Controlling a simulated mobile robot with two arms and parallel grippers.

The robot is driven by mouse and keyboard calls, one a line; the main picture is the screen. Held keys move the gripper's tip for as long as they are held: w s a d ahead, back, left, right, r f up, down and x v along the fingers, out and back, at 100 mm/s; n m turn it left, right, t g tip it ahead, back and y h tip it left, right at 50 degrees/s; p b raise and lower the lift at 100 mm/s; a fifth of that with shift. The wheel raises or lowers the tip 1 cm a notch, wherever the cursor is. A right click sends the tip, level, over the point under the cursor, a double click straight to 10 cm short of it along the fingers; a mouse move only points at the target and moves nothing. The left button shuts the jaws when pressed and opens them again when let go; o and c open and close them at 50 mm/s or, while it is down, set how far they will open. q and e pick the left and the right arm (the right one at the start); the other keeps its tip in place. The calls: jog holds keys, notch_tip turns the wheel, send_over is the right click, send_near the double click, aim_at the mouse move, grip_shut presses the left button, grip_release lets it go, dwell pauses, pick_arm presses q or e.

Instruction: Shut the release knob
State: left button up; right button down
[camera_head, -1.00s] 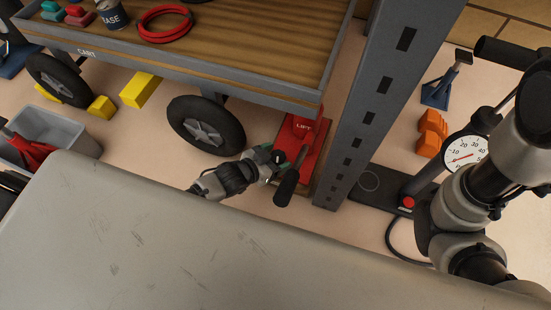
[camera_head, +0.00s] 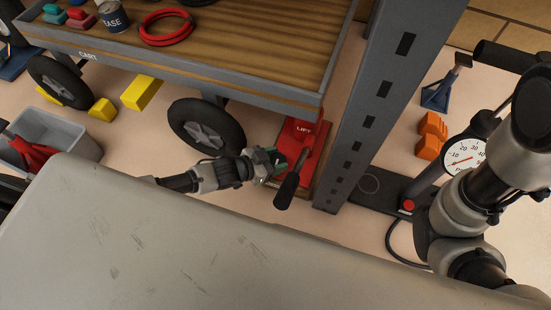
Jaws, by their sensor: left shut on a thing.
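The red jack marked LIFT (camera_head: 304,134) stands on the floor under the cart's right end, beside the grey post. Its black handle (camera_head: 289,186) slants down toward me. My left gripper (camera_head: 277,160) is at the left side of the jack, close to the handle's upper end. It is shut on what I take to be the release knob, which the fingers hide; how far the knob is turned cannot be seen. My right arm (camera_head: 470,200) shows at the right, but its gripper is out of view.
The cart (camera_head: 190,75) with a wheel (camera_head: 205,127) overhangs the left gripper's area. The grey post (camera_head: 385,90) stands close right of the jack. A pump with a gauge (camera_head: 465,158) is near my right arm. A pale surface (camera_head: 150,240) fills the foreground.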

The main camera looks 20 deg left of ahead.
pick_arm(q)
jog(key=shift+d+r+m+g+h, duration=0.1)
jog(key=shift+m+g+h, duration=0.2)
jog(key=shift+m+h, duration=0.1)
jog(key=o, duration=0.9)
